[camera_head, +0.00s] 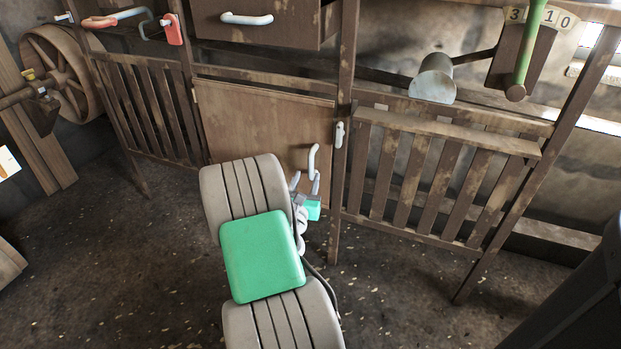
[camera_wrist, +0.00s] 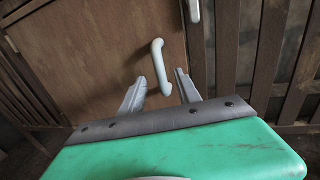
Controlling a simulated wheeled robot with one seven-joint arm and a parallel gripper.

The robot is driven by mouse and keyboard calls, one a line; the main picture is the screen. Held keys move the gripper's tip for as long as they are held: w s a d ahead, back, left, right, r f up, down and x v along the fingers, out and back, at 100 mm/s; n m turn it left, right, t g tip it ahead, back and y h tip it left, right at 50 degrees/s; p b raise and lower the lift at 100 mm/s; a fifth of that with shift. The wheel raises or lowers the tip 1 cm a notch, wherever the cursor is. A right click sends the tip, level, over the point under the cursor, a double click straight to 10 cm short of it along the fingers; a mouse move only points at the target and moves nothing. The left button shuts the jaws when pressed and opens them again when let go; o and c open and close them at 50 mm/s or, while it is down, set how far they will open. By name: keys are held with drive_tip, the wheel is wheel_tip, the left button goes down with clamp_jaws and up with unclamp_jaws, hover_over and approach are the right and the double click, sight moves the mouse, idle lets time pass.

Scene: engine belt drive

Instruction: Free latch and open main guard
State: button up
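The main guard appears to be the brown wooden door panel (camera_head: 255,122) in the middle of the frame, and it looks closed. A white vertical handle (camera_head: 313,160) is on its right side; it also shows in the wrist view (camera_wrist: 159,66). A small white latch (camera_head: 339,134) sits on the post just right of the door, and its lower end shows at the top of the wrist view (camera_wrist: 194,10). My gripper (camera_head: 304,183) is in front of the door at the handle's lower end. In the wrist view its fingers (camera_wrist: 159,85) are apart, with the handle appearing between them; contact cannot be told.
A slatted panel (camera_head: 430,180) stands right of the post and another slatted panel (camera_head: 150,108) stands left of the door. A drawer with a white handle (camera_head: 246,19) is above. A red lever (camera_head: 173,29) and a wheel (camera_head: 66,75) are upper left. Floor before the door is clear.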

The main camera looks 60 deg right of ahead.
sight(310, 166)
drive_tip(key=x, duration=0.7)
drive_tip(key=shift+r, duration=0.15)
clamp_jaws()
idle(1.1)
